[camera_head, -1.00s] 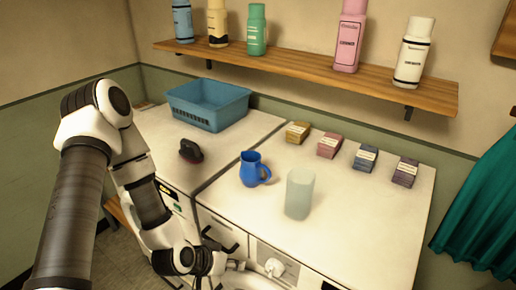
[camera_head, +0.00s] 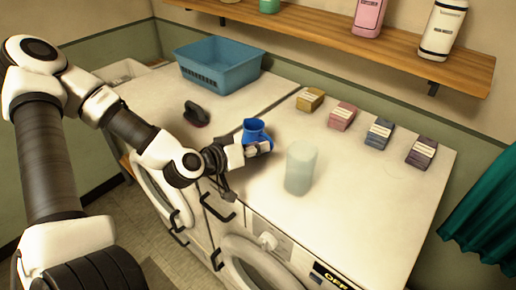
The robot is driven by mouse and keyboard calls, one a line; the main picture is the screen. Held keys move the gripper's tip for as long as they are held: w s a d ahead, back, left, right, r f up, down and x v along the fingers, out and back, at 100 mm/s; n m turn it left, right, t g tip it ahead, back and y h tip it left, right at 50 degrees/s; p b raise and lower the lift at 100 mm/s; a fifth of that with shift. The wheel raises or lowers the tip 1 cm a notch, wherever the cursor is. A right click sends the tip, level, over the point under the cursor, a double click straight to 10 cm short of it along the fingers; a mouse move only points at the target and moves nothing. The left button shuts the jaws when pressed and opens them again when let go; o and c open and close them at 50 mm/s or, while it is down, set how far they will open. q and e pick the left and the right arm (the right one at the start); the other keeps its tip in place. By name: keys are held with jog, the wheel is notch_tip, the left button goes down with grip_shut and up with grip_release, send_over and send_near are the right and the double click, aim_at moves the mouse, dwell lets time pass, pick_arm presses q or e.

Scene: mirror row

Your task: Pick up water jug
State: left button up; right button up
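A blue jug (camera_head: 254,128) with an open top stands on the white machine top, near the seam between the two tops. My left gripper (camera_head: 258,150) is right in front of it and covers its lower part and handle side. Its fingers point to the right. Whether they touch the jug, and whether they are open or shut, I cannot tell. A pale, frosted cylinder (camera_head: 300,168) stands just right of the gripper, apart from it. My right gripper is not in view.
A dark brush-like object (camera_head: 196,114) and a blue basket (camera_head: 218,67) are on the left top. Several small boxes, such as the yellow one (camera_head: 310,99), line the back. A wooden shelf (camera_head: 400,62) with bottles is above.

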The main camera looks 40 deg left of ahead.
aim_at(271, 141)
pick_arm(q)
jog(key=shift+s+f, duration=0.15)
jog(key=shift+s, duration=0.05)
jog(key=shift+w+a+b, duration=0.15)
jog(key=shift+w+b, duration=0.1)
jog(key=shift+b, duration=0.05)
jog(key=x, duration=0.5)
jog(key=shift+w, duration=0.1)
jog(key=shift+w+d, duration=0.2)
jog(key=shift+w, duration=0.05)
jog(key=shift+w+a+f, duration=0.1)
jog(key=shift+a, duration=0.05)
grip_shut()
